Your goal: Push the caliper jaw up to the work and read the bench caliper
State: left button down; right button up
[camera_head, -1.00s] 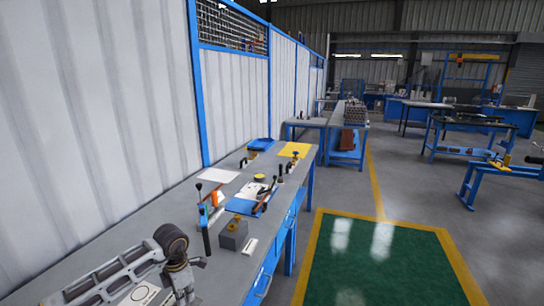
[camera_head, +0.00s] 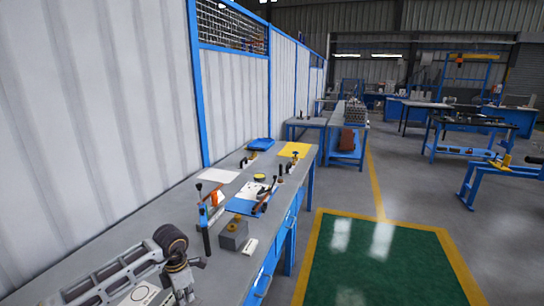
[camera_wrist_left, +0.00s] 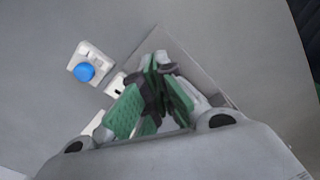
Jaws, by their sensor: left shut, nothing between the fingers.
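My left gripper (camera_wrist_left: 160,62) is shut and empty in the left wrist view, its green-padded fingers together. The fingers are in front of a grey square-edged plate or block (camera_wrist_left: 192,62) and hide part of it. Left of them is a white piece with a round blue knob (camera_wrist_left: 84,71), and a smaller white piece (camera_wrist_left: 115,86) lies closer to the fingers. I cannot tell for sure which of these is the caliper or its jaw, and no reading is legible. In the head view my left arm is at the lower left; its fingertips are not clear there. My right gripper is not shown.
The grey bench (camera_head: 190,229) holds a grey block (camera_head: 233,237), a small white block (camera_head: 250,246), an upright black and blue tool (camera_head: 205,232), a blue mat with tools (camera_head: 245,207) and a yellow sheet (camera_head: 295,150). A white ribbed wall (camera_head: 100,110) bounds the bench's left. Green floor (camera_head: 380,262) is clear.

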pick_arm(q)
jog(key=shift+s+a, duration=0.3)
jog(key=shift+s, duration=0.5)
jog(key=shift+w+d, duration=0.1)
jog(key=shift+w, duration=0.2)
dwell(1.1)
notch_tip(320, 180, up, 7)
jog(key=p, duration=0.3)
dwell(1.1)
dwell(0.6)
